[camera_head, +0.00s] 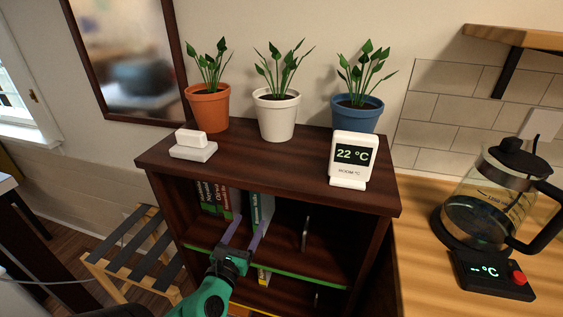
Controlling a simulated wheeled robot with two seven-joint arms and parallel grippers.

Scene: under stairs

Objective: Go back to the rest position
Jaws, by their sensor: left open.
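My left gripper (244,236) is in front of the upper shelf of the dark wooden bookcase (300,158). Its two purple fingers are apart and point into the shelf opening, near the books. I see nothing between the fingers. The green and black wrist comes up from the bottom of the head view. How deep the fingertips reach into the shelf is hard to tell. My right gripper is not in view.
Books (215,197) stand on the upper shelf. On top are orange (209,108), white (277,117) and blue (357,115) plant pots, a room thermometer (352,157) and a white block (192,145). A glass kettle (490,205) stands on the right counter. A slatted rack (130,255) is left.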

